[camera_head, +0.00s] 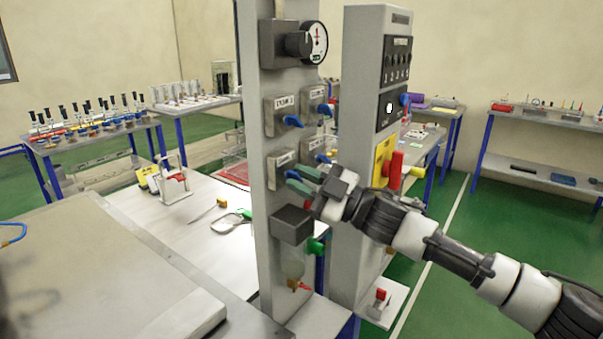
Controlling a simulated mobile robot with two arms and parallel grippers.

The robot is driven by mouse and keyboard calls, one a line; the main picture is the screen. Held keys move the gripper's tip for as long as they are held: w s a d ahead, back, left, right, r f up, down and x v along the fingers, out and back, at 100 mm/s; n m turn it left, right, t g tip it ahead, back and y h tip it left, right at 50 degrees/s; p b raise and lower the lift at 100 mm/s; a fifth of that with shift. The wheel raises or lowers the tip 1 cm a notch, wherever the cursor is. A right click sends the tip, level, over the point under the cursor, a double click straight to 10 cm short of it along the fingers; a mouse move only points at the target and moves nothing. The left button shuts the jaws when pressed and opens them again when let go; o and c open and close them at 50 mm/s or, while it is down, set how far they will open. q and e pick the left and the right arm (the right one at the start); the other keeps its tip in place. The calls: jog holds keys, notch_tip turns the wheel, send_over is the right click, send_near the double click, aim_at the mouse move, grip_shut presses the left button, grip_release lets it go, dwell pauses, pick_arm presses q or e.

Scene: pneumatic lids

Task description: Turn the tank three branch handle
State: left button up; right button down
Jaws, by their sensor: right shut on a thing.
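A grey upright panel (262,170) carries several small valve boxes with blue handles and label plates. One blue handle (293,121) is at the upper left of the group, one (325,109) at the upper right and one (323,158) at the lower right. My right gripper (303,180) reaches in from the right. Its green fingertips are shut on the lower left blue handle (291,174), which they partly hide. The label (283,159) above that handle is too small to read surely. My left gripper is not in view.
A gauge (315,43) with a black knob sits above the handles. A dark box (291,224) and a green valve (316,246) are just below my gripper. A second grey column (352,150) with a red and yellow switch stands close behind my wrist.

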jog(key=shift+r+n+g, duration=0.1)
jog(key=shift+n+g, duration=0.3)
jog(key=shift+n, duration=0.4)
jog(key=shift+p, duration=0.3)
jog(key=c, duration=1.3)
grip_release()
jog(key=b+v, duration=0.3)
jog(key=v, duration=0.7)
jog(key=shift+d, duration=0.35)
